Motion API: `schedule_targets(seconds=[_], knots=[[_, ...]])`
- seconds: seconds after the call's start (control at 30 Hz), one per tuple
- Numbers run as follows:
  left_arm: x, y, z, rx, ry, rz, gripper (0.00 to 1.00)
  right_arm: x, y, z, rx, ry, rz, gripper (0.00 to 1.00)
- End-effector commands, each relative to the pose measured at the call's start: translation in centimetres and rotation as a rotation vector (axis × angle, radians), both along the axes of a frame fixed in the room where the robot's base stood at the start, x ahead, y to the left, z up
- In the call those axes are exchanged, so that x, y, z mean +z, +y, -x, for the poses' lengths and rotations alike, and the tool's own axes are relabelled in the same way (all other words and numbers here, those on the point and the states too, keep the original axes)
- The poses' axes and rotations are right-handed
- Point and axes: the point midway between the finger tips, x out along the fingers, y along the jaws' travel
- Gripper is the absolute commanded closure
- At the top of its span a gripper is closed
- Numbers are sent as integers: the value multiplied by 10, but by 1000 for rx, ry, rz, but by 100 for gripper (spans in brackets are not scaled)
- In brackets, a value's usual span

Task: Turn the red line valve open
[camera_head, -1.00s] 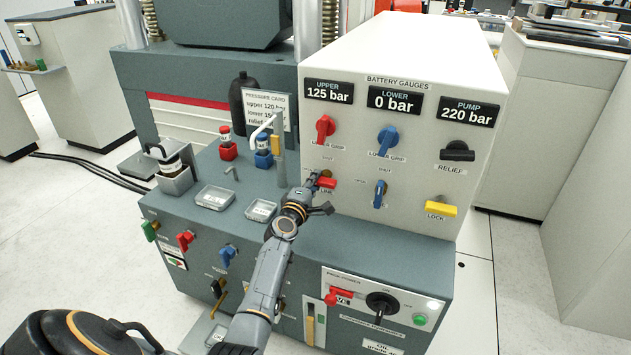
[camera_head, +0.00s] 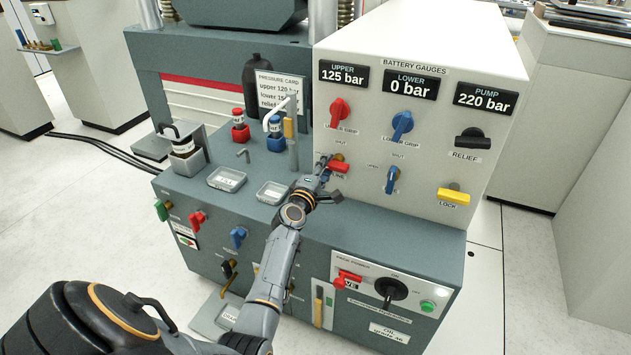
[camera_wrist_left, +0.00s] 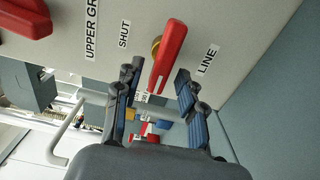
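The red line valve (camera_head: 338,166) is a red lever on a brass stem, low on the white gauge panel. In the head view its lever lies roughly sideways. In the left wrist view the lever (camera_wrist_left: 168,54) stands between the SHUT and LINE labels. My left gripper (camera_head: 326,170) is right at the lever, partly hiding the valve and its labels. In the left wrist view the gripper (camera_wrist_left: 158,76) is open, one finger on each side of the lever's near end, with a visible gap on both sides. My right gripper is not in view.
A blue valve (camera_head: 391,180) sits right of the red one, and the red upper grip knob (camera_head: 339,112) is above. A hooked white tube and post (camera_head: 291,130) stand close left of my gripper. Small trays (camera_head: 227,179) lie on the bench top.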

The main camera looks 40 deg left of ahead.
Motion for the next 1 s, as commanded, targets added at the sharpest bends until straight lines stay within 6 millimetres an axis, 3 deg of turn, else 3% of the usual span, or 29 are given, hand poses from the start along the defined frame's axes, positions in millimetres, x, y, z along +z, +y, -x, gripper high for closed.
schedule_targets(seconds=[0.3, 0.5, 1.0], knots=[[-1, -14, 65, 4, 2, 0, 60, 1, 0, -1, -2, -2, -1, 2], [-1, -21, 93, 4, 3, 1, 60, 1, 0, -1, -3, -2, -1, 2], [0, -22, 101, 4, 1, 1, 60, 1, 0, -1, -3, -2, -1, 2]])
